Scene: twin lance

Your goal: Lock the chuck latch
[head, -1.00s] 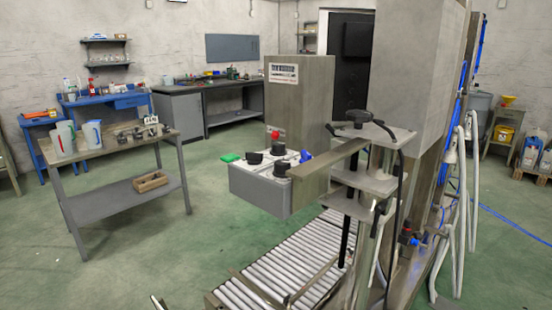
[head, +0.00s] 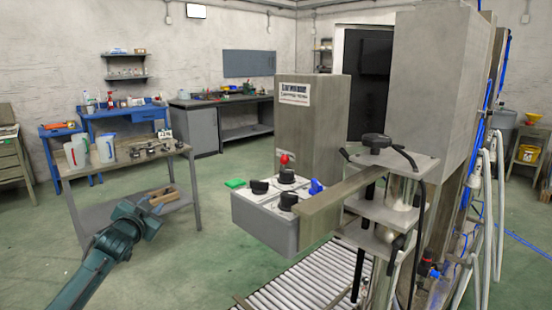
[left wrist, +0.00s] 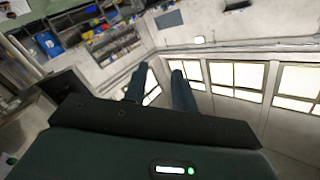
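The filling machine stands at the right, with a stack of grey plates (head: 400,165) carrying a black knob (head: 375,142) on top and black levers at the side. I cannot tell which of these parts is the chuck latch. A grey control box (head: 262,222) with black knobs and a red button is left of the stack. My left gripper (head: 156,205) is at the lower left, well apart from the machine. In the left wrist view its two fingers (left wrist: 158,72) are spread with nothing between them. My right gripper is not in view.
A roller conveyor (head: 305,280) runs below the control box. A table (head: 185,150) with jugs (head: 105,148) and small metal parts stands at the left, behind my left arm. White hoses (head: 487,200) hang at the right. Green floor is open between table and machine.

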